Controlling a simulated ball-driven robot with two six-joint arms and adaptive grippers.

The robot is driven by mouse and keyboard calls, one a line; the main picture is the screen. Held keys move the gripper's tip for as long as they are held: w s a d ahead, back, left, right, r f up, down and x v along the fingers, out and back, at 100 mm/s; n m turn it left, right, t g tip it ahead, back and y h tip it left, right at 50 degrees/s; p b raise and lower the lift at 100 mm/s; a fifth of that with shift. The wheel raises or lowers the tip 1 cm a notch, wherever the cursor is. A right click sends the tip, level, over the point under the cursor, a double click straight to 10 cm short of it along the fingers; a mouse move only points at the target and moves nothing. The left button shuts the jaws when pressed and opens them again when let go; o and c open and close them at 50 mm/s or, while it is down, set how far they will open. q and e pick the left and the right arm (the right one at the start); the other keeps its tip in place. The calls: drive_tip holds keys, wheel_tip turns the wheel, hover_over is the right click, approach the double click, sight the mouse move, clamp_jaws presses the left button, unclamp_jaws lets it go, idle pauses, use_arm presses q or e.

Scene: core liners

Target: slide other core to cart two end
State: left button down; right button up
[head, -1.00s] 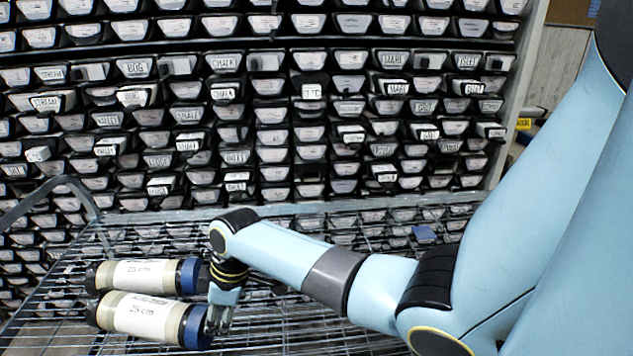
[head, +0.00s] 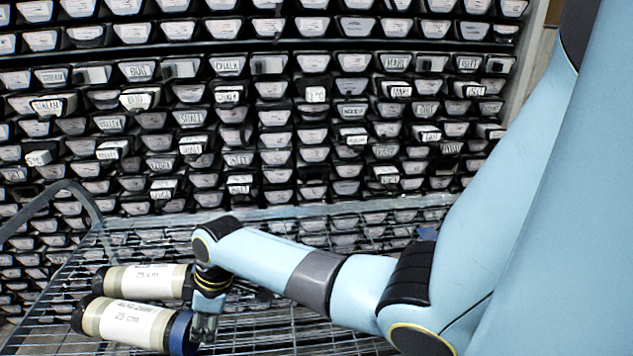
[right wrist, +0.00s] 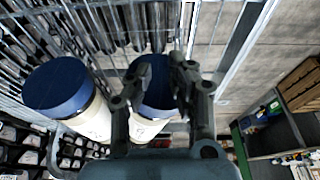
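Two core liners lie side by side on the wire cart (head: 275,325). The near core (head: 125,322) is pale with a "25 cm" label, a dark left end and a blue cap. The far core's blue cap (right wrist: 57,87) is to the left, outside the fingers. My left gripper is out of view.
A tall rack (head: 290,130) of labelled core trays stands behind the cart. The cart's raised handle (head: 50,195) is at the left. The wire surface right of the cores looks clear beneath my arm. A shelf unit (right wrist: 275,125) shows in the right wrist view.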

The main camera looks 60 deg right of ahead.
drive_tip(key=shift+s+d+p, duration=0.6)
drive_tip(key=shift+s, duration=0.2)
wheel_tip(320, 180, up, 9)
drive_tip(key=p, duration=0.4)
idle(0.3)
